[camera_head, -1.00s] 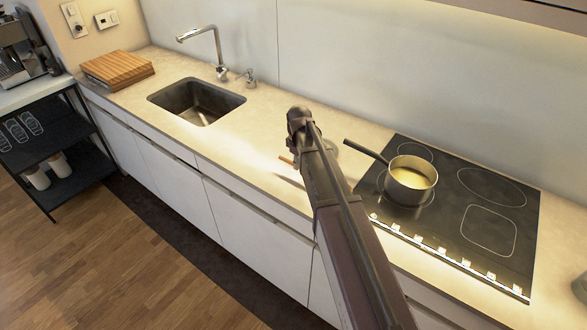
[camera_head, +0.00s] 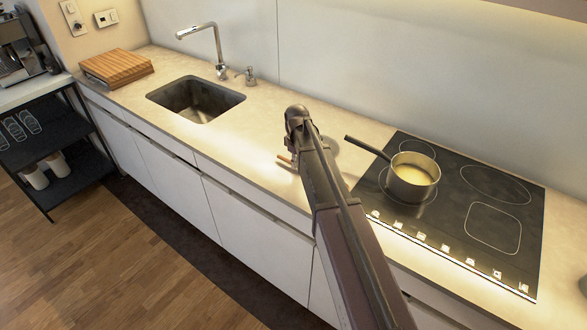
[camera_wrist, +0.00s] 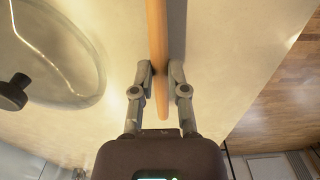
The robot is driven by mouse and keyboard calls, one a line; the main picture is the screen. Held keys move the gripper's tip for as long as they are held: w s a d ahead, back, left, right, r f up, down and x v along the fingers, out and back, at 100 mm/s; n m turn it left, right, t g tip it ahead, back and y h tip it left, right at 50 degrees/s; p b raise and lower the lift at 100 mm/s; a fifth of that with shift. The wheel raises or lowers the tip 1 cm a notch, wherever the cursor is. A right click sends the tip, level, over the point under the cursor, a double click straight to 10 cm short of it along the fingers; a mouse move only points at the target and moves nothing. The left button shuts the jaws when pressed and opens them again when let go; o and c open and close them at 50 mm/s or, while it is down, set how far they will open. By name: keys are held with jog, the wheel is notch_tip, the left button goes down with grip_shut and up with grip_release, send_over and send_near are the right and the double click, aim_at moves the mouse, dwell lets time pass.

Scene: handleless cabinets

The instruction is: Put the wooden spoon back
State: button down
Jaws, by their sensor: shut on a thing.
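The wooden spoon shows in the wrist view as a light wooden shaft (camera_wrist: 157,35) running from the top edge down between my fingers. My gripper (camera_wrist: 160,80) is shut on it, one finger on each side. In the head view a short piece of the spoon (camera_head: 285,160) sticks out to the left of my arm, over the counter. My gripper is hidden behind my arm there. The spoon's far end is out of the wrist view. I cannot tell whether the spoon touches the counter.
A pot (camera_head: 412,182) with yellowish contents stands on the black hob (camera_head: 470,245), its handle pointing left. A clear round lid (camera_wrist: 75,75) with a dark knob lies beside the spoon. The sink (camera_head: 170,100) and a wooden board (camera_head: 117,68) are further left. Counter (camera_head: 250,130) before my arm is bare.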

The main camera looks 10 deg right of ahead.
jog(key=shift+f, duration=0.5)
jog(key=shift+f+b, duration=0.1)
jog(key=shift+b, duration=0.2)
jog(key=c, duration=0.6)
grip_release()
jog(key=shift+c, duration=0.2)
jog(key=shift+r, duration=0.2)
notch_tip(320, 180, up, 12)
jog(key=p, duration=1.2)
jog(key=shift+f, duration=0.1)
